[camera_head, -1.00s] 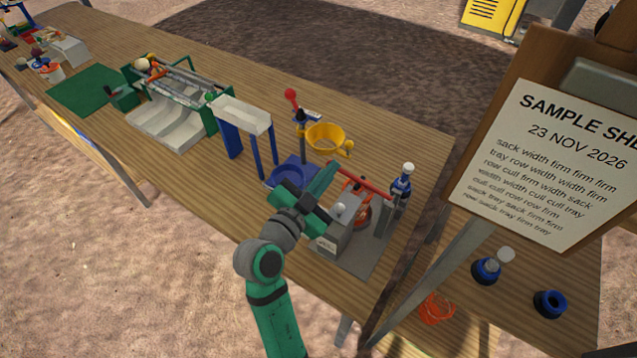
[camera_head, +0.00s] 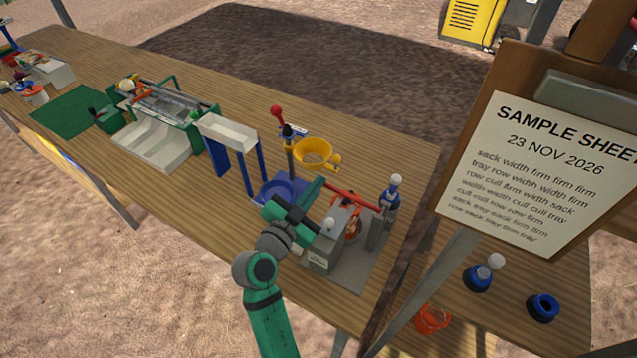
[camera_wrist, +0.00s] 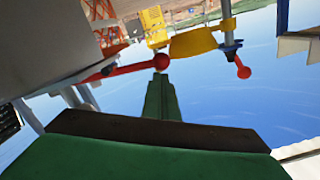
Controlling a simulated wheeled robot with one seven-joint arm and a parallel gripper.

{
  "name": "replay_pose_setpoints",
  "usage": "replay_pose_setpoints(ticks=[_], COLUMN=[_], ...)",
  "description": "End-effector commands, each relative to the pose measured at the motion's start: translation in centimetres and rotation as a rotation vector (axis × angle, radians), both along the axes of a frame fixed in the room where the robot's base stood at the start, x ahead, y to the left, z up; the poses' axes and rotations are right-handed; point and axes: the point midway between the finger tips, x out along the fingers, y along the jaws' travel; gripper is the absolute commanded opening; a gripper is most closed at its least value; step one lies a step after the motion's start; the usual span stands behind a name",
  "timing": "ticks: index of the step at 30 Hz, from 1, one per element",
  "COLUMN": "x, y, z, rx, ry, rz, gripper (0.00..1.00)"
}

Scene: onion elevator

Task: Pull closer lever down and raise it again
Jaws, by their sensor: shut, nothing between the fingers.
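The closer lever, a red bar (camera_head: 352,197), is on a grey machine (camera_head: 324,248) at the front right of the bench. It looks near level, its free end at my gripper. In the wrist view its red bar and ball (camera_wrist: 148,66) lie just beyond the fingertips. My gripper (camera_head: 319,182) is shut and empty, its fingers beside the free end. I cannot tell whether they touch it. The farther lever, with a red ball (camera_head: 277,111), stands raised on a post behind. It also shows in the wrist view (camera_wrist: 243,71).
A yellow ring (camera_head: 313,153) is on the post behind. A blue-legged white chute (camera_head: 228,131) stands left of it. The sample board (camera_head: 530,170) rises at the right. Bare bench lies behind the yellow ring.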

Motion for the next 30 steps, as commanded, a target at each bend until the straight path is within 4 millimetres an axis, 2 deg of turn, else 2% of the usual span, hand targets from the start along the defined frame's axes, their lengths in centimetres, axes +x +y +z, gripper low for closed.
replay_pose_setpoints(ticks=[3, 13, 17, 22, 30], x=[0.1, 0.1, -0.2, -1.1, -5.9], y=[0.0, -0.2, -0.4, -1.1, 2.5], z=[-1.1, -0.9, 0.2, 3.0, 2.9], rx=[-0.051, -0.05, -0.05, -0.048, -0.051], ry=[0.037, 0.033, 0.031, 0.029, 0.036], rz=[-0.002, -0.004, -0.005, -0.006, 0.001], gripper=[0.0, 0.0, 0.0, 0.0, 0.0])
